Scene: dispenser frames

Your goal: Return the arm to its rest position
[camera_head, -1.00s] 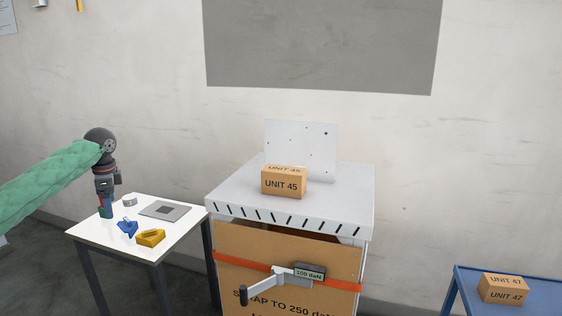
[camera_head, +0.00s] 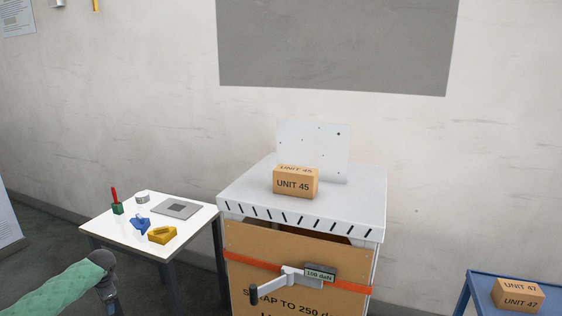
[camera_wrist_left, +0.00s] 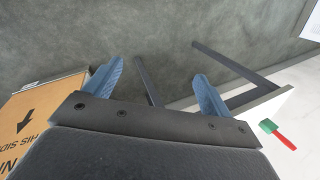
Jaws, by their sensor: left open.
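My left arm, in a green sleeve, comes in at the lower left of the head view; its gripper is below the frame edge there. In the left wrist view my left gripper (camera_wrist_left: 158,82) shows two blue fingers spread apart with nothing between them. It points at the grey floor beside the white table (camera_head: 98,226), clear of the table. My right gripper is in neither view.
A strapped carton (camera_head: 310,259) under the white-topped stand (camera_head: 300,200) is to the right.

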